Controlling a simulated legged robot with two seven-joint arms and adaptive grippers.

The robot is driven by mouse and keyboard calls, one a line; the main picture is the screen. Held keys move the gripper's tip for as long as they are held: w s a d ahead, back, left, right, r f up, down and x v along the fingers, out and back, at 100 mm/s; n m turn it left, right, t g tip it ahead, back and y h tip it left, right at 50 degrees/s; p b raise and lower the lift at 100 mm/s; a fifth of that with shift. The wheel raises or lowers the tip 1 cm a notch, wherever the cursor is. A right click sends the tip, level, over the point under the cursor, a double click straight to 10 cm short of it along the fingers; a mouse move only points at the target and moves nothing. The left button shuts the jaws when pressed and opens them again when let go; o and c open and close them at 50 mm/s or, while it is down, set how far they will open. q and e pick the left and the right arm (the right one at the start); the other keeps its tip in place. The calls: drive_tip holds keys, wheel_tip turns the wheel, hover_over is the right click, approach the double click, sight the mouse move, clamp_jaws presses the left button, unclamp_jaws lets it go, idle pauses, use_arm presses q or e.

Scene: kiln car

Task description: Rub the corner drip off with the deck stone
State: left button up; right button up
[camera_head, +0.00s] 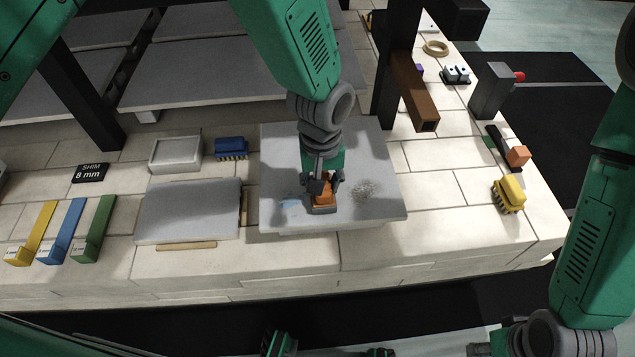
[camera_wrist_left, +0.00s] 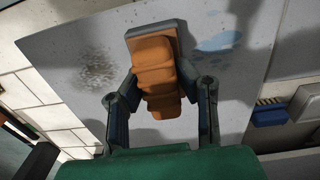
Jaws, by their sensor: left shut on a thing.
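The deck stone (camera_head: 323,200), a grey block with a stepped orange grip, is on or just above a large grey slab (camera_head: 388,160). It also shows in the left wrist view (camera_wrist_left: 154,62). My left gripper (camera_head: 323,184) is shut on its orange grip from above. A pale blue glossy patch (camera_head: 290,204) lies left of the stone near the slab's front left corner. A dark speckled rough patch (camera_head: 364,191) lies to its right. I cannot tell whether the stone touches either patch. My right gripper (camera_head: 488,348) is mostly cut off at the bottom edge; its fingers are unclear.
A blue brush (camera_head: 231,148), a white tray (camera_head: 176,139) and a smaller grey slab (camera_head: 188,225) stand left. Yellow, blue and green pieces lie farther left. A yellow brush (camera_head: 508,194) and a brown beam (camera_head: 415,92) are right. Dark posts rise behind.

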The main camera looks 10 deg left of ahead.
use_arm(q)
drive_tip(key=shift+s+f, duration=0.15)
drive_tip(key=shift+f, duration=0.15)
drive_tip(key=shift+a, duration=0.15)
idle(0.3)
drive_tip(key=shift+s+a, duration=0.15)
drive_tip(key=shift+a, duration=0.05)
idle(0.4)
drive_tip(key=shift+s+a+p, duration=0.15)
drive_tip(key=shift+a+p, duration=0.15)
drive_tip(key=shift+p, duration=0.05)
drive_tip(key=shift+a+r, duration=0.1)
drive_tip(key=shift+r, duration=0.05)
